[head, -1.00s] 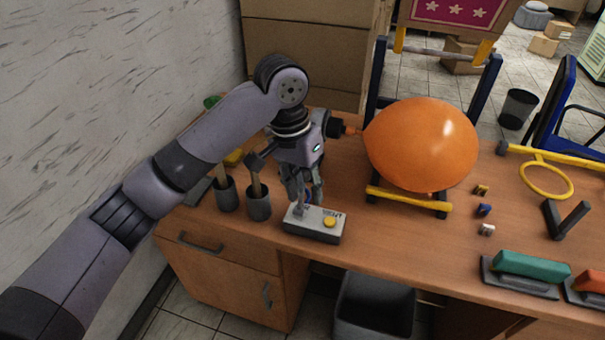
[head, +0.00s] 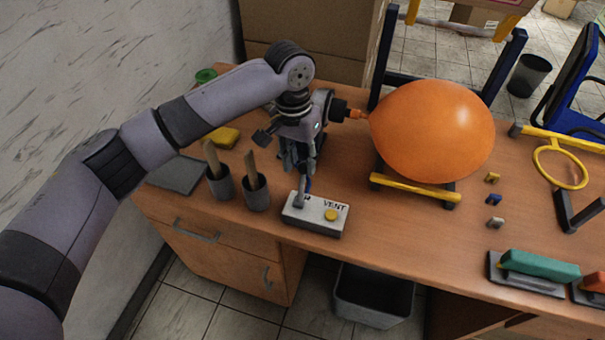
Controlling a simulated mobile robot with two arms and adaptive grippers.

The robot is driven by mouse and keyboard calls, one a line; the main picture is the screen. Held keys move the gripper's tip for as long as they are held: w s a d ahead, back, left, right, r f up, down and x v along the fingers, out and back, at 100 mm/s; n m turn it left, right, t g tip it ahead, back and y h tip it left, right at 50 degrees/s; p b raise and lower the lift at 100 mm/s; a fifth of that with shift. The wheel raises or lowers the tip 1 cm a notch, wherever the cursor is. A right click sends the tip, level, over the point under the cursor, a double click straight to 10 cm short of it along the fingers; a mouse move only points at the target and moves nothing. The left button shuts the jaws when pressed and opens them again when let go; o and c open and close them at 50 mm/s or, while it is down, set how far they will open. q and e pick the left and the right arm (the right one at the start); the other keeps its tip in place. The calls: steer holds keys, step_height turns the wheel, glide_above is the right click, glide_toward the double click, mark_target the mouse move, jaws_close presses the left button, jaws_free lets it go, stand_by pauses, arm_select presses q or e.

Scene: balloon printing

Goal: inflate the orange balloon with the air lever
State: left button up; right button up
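The orange balloon (head: 432,131) is large, round and taut. Its neck points left to a black nozzle (head: 341,110), and it rests over a rack with a yellow front bar (head: 415,190). A light grey control box (head: 316,216) lies near the table's front edge, with a yellow button and "VENT" lettering; the other label is partly covered. The air lever (head: 301,199) stands at the box's left side. My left gripper (head: 300,168) points down just above and behind the lever; whether it touches the lever or how far its fingers are apart is unclear. My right gripper is out of view.
Two dark cups with wooden tools (head: 220,187) (head: 256,194) stand left of the box. A yellow sponge (head: 225,138) lies behind them. Small coloured pegs (head: 493,200) and a green-handled stamp (head: 540,265) lie to the right. A bin (head: 373,298) stands below the table edge.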

mark_target(301, 170)
arm_select(q)
steer(key=f, duration=0.3)
steer(key=shift+s+d+p, duration=0.1)
steer(key=shift+s+p, duration=0.15)
steer(key=shift+p, duration=0.05)
steer(key=shift+d+f, duration=0.15)
steer(key=shift+f, duration=1.35)
steer(key=c, duration=0.5)
jaws_close()
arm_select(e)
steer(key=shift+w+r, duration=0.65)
arm_select(q)
steer(key=shift+w+r, duration=0.15)
steer(key=shift+w, duration=0.05)
